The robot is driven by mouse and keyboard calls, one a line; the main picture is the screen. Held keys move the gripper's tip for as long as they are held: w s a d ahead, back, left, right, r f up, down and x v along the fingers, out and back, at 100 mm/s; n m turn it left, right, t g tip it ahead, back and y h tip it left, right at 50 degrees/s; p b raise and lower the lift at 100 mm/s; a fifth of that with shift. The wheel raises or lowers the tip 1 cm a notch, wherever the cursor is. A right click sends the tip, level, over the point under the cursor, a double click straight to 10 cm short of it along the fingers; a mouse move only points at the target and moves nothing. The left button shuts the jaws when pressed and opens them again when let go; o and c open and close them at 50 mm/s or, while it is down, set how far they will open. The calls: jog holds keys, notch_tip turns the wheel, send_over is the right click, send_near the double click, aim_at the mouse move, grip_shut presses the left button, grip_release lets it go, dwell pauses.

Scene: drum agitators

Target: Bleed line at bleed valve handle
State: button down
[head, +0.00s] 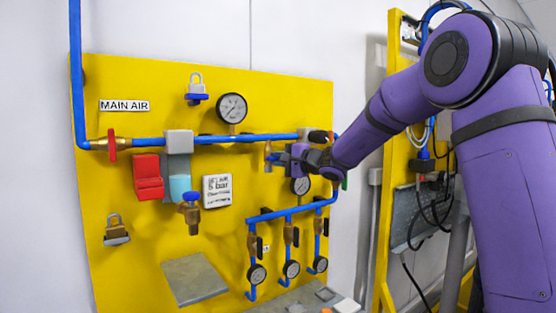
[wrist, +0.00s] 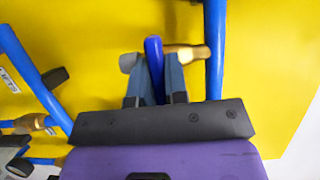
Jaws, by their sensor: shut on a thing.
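A blue bleed valve handle (wrist: 153,58) stands between the two fingers of my gripper (wrist: 153,80) in the wrist view. My gripper is shut on it, and the fingers hide its lower part. A brass valve body (wrist: 187,53) lies beside the handle, next to a blue pipe. In the head view my gripper (head: 274,158) is at the yellow panel, just below the main blue pipe. A small brass fitting (head: 267,150) shows at the fingertips there. The handle itself is too small to make out in the head view.
The yellow panel (head: 120,200) carries a red-handled valve (head: 112,144), a large gauge (head: 232,107), a red block (head: 148,177) and padlocks. A lower blue manifold (head: 290,212) with several gauges hangs below my gripper. A second yellow frame (head: 390,150) stands at right.

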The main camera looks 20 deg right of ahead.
jog(key=c, duration=1.1)
grip_release()
jog(key=shift+c, duration=0.2)
jog(key=v, duration=1)
jog(key=shift+s+d, duration=0.25)
jog(key=shift+d, duration=0.05)
jog(key=shift+f, duration=0.1)
